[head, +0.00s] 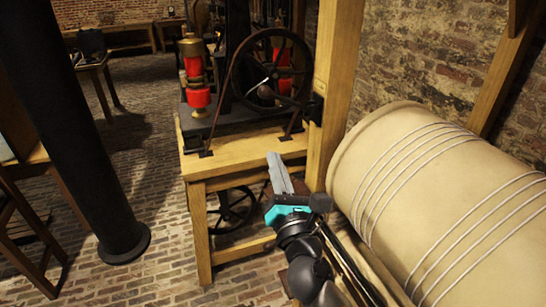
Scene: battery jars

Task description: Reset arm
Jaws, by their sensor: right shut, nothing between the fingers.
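My right gripper (281,174) is in the middle of the head view, with its arm coming in from the lower right. Its two grey fingers are together and hold nothing. It points away from me, in front of the wooden stand (240,158), and appears apart from it. My left gripper is not in the head view.
A large cream barrel with wire bands (400,178) lies close to my right arm. The stand carries a machine with a dark wheel (232,72) and red coils (199,98). A black column (75,130) stands at left. Brick floor (150,190) is clear between them.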

